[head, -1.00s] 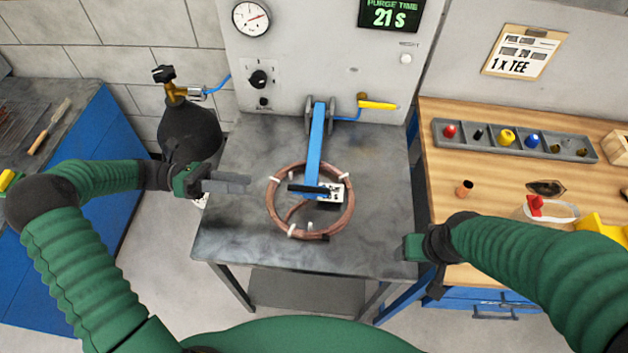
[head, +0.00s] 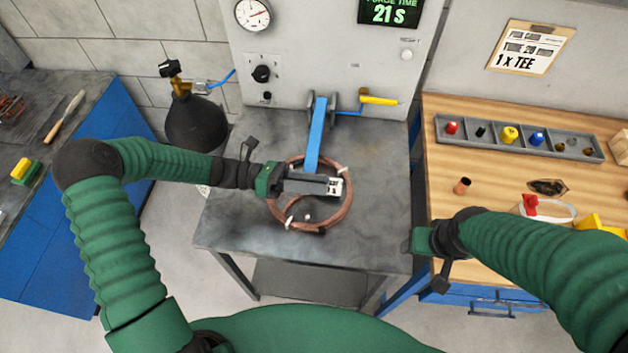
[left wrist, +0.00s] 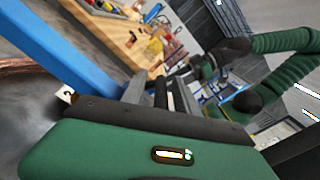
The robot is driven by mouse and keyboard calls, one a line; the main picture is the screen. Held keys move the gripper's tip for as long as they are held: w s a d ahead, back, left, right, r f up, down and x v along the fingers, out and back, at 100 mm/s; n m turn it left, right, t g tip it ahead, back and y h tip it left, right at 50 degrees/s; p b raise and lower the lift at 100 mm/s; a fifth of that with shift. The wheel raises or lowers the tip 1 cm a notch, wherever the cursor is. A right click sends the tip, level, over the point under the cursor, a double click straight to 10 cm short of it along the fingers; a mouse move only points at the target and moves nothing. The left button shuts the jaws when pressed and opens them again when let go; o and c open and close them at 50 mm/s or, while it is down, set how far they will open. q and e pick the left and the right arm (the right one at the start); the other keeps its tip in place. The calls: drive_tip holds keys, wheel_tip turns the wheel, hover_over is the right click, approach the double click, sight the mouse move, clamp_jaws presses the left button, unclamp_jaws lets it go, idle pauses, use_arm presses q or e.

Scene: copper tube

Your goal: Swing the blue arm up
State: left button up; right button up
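The blue arm (head: 316,135) runs from a bracket at the panel's foot toward the front of the grey bench, low over a copper tube coil (head: 345,207). Its near end, where the black crossbar handle showed earlier, is covered by my left gripper (head: 325,186). That gripper lies level over the coil, fingers pointing right. In the left wrist view the blue arm (left wrist: 65,55) slants down to the fingers, with a dark bar (left wrist: 161,92) beside or between them; I cannot tell whether they are shut on it. My right gripper (head: 410,246) hangs by the bench's right edge, its fingers unclear.
A yellow-handled valve (head: 378,100) sits right of the bracket. A black gas bottle (head: 195,122) stands left of the bench (head: 235,225). A wooden worktop (head: 480,180) with a parts tray (head: 515,140) is at the right. The bench's front is clear.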

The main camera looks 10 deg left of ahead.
use_arm(q)
drive_tip(key=shift+a, duration=0.35)
drive_tip(key=c, duration=0.6)
drive_tip(key=shift+a, duration=0.1)
clamp_jaws()
